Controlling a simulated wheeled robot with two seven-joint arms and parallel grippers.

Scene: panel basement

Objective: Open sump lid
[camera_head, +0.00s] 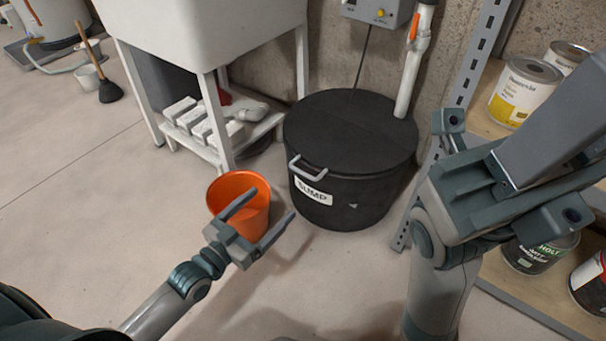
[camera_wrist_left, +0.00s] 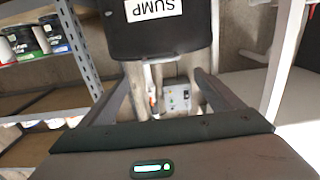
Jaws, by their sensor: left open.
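The black round sump bin (camera_head: 345,200) stands on the floor against the wall, with a white SUMP label on its side. Its dark lid (camera_head: 350,115) lies flat on top and looks shut. A grey bar handle (camera_head: 308,168) sticks out at the lid's front left edge. My left gripper (camera_head: 270,203) is open and empty, in front of the bin and lower left of the handle, apart from it.
An orange bucket (camera_head: 240,190) stands left of the bin, partly behind my left gripper. A white sink (camera_head: 215,30) on legs is behind it. A white pipe (camera_head: 412,70) rises behind the lid. A shelf with paint cans (camera_head: 525,90) is at the right.

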